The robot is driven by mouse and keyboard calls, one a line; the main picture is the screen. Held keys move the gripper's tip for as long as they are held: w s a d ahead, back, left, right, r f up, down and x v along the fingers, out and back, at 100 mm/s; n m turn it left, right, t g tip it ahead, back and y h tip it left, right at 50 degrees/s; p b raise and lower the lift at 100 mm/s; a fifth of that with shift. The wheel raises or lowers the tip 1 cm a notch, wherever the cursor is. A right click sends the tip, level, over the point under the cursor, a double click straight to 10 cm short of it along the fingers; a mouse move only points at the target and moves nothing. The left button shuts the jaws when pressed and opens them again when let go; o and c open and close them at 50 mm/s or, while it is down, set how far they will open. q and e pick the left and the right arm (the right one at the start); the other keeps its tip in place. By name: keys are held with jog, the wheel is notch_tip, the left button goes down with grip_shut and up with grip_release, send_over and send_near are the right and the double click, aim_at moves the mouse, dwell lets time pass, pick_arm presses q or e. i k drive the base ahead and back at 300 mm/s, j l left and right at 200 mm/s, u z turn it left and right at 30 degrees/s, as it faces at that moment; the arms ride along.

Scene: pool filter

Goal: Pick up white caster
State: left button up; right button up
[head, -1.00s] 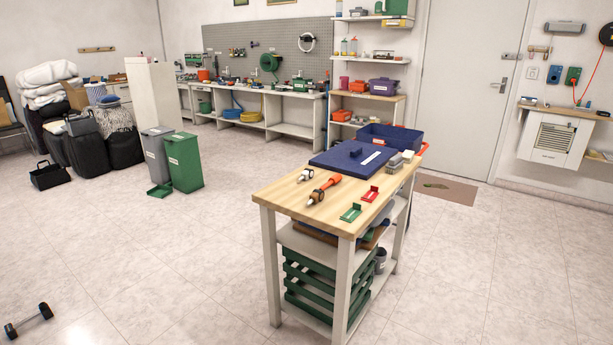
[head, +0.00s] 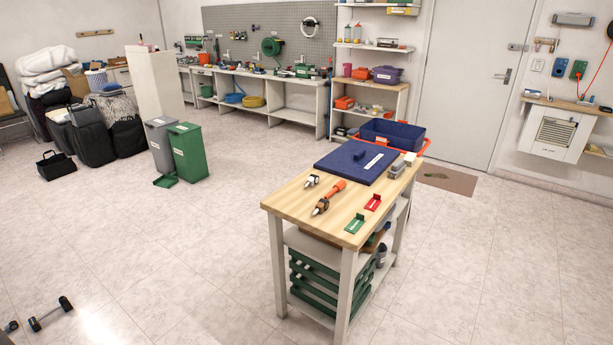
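A small white caster with a dark part (head: 311,181) lies on the wooden top of the workbench (head: 285,203), near its left edge. A larger piece with an orange body and a dark, pale-tipped end (head: 328,198) lies just to its right and nearer to me. Neither of my grippers shows in the head view, and nothing touches the white caster.
A dark blue lid (head: 355,162) lies behind the caster. A blue bin (head: 392,134) is behind the bench. Dumbbell-like objects (head: 50,314) lie on the floor at lower left. The floor left of the bench is clear.

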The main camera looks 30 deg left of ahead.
aim_at(313, 179)
jog(key=i+j+u, duration=0.25)
jog(key=i+j, duration=0.75)
jog(key=j, duration=0.15)
jog(key=i+j+u, duration=0.3)
jog(key=i+j, duration=0.7)
jog(key=i, duration=0.05)
